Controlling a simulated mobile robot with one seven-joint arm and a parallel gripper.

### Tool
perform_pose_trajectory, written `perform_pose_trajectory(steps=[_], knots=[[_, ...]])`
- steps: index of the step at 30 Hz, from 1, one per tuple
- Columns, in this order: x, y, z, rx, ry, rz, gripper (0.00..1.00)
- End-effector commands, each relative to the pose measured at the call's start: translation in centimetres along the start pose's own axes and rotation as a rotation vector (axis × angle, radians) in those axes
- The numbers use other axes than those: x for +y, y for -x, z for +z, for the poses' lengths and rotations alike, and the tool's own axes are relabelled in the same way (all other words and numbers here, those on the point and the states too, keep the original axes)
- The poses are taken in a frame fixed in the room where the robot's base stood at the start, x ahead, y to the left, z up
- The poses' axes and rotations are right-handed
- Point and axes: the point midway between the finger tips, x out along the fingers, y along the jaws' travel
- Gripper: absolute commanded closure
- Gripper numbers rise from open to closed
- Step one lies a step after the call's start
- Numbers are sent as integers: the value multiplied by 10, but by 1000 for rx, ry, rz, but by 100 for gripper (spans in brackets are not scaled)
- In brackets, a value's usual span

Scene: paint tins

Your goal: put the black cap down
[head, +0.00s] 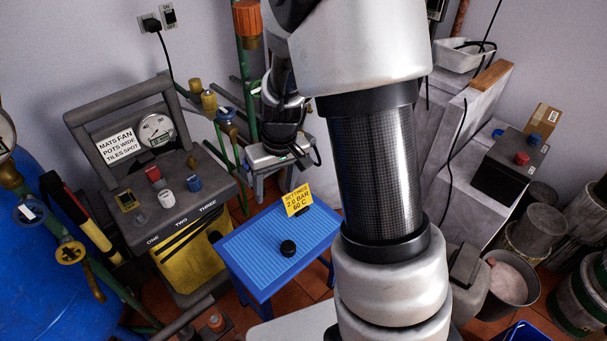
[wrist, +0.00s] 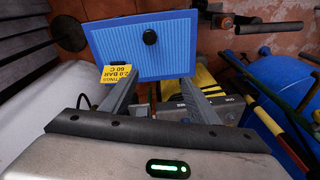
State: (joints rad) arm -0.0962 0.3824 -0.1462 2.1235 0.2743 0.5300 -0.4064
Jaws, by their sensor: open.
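The black cap (head: 288,248) stands on the ribbed top of the small blue table (head: 240,262), right of its middle. It also shows in the wrist view (wrist: 150,37), on the same blue top (wrist: 115,42). My gripper (wrist: 158,90) is open in the wrist view, its two grey fingers wide apart with nothing between them. The cap lies beyond the fingertips, apart from them. In the head view my gripper (head: 275,153) is above and behind the table, partly hidden by my arm.
A yellow settings card (head: 297,201) stands at the table's back edge. Left of the table is a grey panel (head: 130,235) with red, white and blue knobs and a gauge. A blue tank (head: 50,290) is at far left. Buckets (head: 510,283) stand at right. The rest of the tabletop is clear.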

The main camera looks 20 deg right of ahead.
Motion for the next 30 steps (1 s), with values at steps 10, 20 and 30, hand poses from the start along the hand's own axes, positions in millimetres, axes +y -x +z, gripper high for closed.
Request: perform_pose_trajectory(steps=[10, 20, 30], knots=[[-25, 149, 43, 166, -41, -3, 45], [-34, 231, 118, 307, -89, 64, 45], [-33, 249, 152, 360, -122, 106, 45]])
